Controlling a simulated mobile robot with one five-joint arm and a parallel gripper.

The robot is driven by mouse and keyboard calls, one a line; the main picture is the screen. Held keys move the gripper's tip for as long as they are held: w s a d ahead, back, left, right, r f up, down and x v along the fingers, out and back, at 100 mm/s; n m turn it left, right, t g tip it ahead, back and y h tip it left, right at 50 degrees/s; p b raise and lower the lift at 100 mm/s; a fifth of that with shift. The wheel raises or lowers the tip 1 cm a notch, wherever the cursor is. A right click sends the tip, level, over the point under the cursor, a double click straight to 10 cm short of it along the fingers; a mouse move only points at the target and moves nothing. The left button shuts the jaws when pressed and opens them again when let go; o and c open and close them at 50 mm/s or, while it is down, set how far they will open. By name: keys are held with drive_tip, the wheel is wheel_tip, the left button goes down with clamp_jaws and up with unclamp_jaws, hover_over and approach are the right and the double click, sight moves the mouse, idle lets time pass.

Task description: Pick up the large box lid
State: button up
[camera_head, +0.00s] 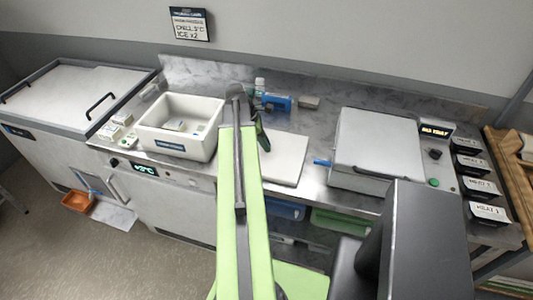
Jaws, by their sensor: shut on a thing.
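A flat white slab, which looks like the large box lid (288,160), is over the steel counter just right of my arm. The arm covers its left side. My gripper (261,135) is at the slab's upper left edge, partly hidden by my green arm. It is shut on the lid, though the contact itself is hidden. I cannot tell whether the lid rests on the counter or is slightly raised. The open white box (181,143) stands left of my arm, with a few small items inside.
A grey closed-lid unit (376,145) stands right of the slab. A blue item (275,102) and a small bottle (260,86) are behind it. Small white boxes (117,125) sit at the left. Several labelled dark containers (478,187) line the right end.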

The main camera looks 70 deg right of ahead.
clamp_jaws()
wheel_tip(320, 180, up, 10)
drive_tip(key=p, duration=1)
drive_tip(key=shift+r, duration=0.2)
